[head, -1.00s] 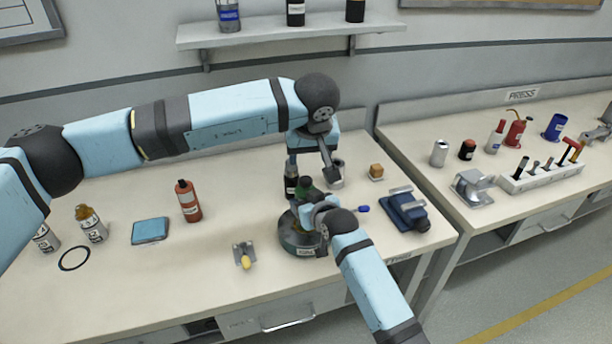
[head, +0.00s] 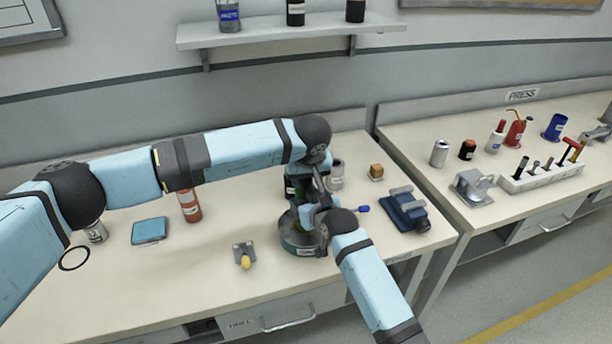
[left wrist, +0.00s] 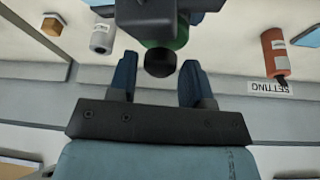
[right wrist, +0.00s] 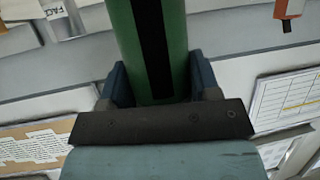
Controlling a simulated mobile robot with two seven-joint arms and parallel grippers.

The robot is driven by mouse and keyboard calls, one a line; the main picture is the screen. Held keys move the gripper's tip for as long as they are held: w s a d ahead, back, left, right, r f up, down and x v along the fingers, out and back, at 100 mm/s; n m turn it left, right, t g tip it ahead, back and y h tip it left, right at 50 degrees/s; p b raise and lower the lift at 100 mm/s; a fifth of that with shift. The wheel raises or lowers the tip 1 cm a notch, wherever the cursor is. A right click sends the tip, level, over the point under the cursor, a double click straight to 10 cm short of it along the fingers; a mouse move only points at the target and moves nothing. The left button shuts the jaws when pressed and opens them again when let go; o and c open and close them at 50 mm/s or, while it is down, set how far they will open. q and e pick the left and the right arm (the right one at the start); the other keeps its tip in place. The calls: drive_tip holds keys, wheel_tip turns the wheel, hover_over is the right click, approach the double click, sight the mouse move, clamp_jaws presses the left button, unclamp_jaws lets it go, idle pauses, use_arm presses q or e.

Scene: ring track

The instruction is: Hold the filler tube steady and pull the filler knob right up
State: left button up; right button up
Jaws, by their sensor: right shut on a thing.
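The filler tube is a green cylinder with a black stripe (right wrist: 155,50), upright on a round dark base (head: 299,245) on the bench; my arms hide most of it in the head view. My right gripper (right wrist: 160,85) is shut on the tube, one finger on each side. My left gripper (left wrist: 158,85) is open over the top of the tube. The filler knob (left wrist: 160,62), round and black, shows between and just beyond its fingertips, with a gap to each finger. In the head view my left gripper (head: 318,188) is just above my right gripper (head: 318,218).
A grey can (head: 337,172) and an orange block (head: 376,171) stand behind the tube. A blue vise-like fixture (head: 406,210) is to the right. A red bottle (head: 190,207), a blue pad (head: 149,231) and a small bracket (head: 244,254) are left. Bench front is clear.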

use_arm(q)
clamp_jaws()
wheel_tip(320, 180, up, 5)
use_arm(e)
drive_tip(key=shift+f, duration=0.1)
use_arm(q)
drive_tip(key=shift+o, duration=1.6)
unclamp_jaws()
drive_tip(key=v, duration=1.2)
drive_tip(key=shift+r, duration=0.1)
